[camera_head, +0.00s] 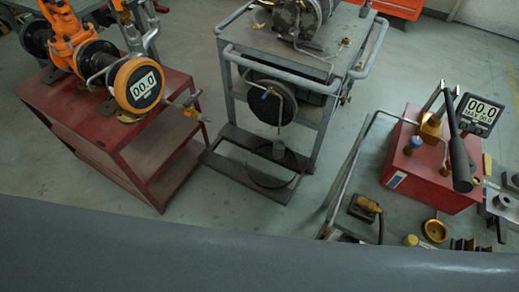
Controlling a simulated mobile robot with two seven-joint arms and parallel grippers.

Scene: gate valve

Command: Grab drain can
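No thing in the camera_head view is clearly marked as a drain can. Neither my left nor my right gripper is in view.
The grey cart (280,55) stands in the middle. A red pump box (425,170) with a black-handled lever is at right. Bare floor (345,125) lies between cart and pump.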

